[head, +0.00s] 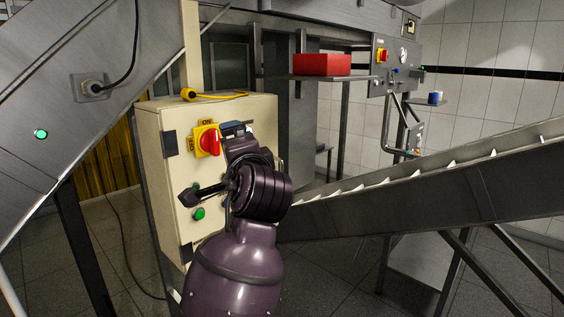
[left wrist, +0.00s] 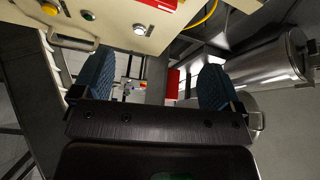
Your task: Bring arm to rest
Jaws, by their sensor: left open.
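My left arm rises from the bottom middle of the head view, in front of the cream control box (head: 148,140). Its left gripper (head: 236,128) is at the box front, just right of the red rotary switch (head: 209,141) on its yellow plate. From this angle I cannot tell whether it touches the box. In the left wrist view the gripper (left wrist: 155,82) is open, its two blue fingers wide apart with nothing held between them. The cream box (left wrist: 185,38) crosses the top of that view, with a lit white button (left wrist: 139,29). My right gripper is not in view.
A sloping metal conveyor (head: 430,185) runs along the right. A red box (head: 322,65) sits on a shelf behind. A grey panel (head: 60,80) with a green light slants at left. Metal cylinders (left wrist: 270,62) show at right in the wrist view.

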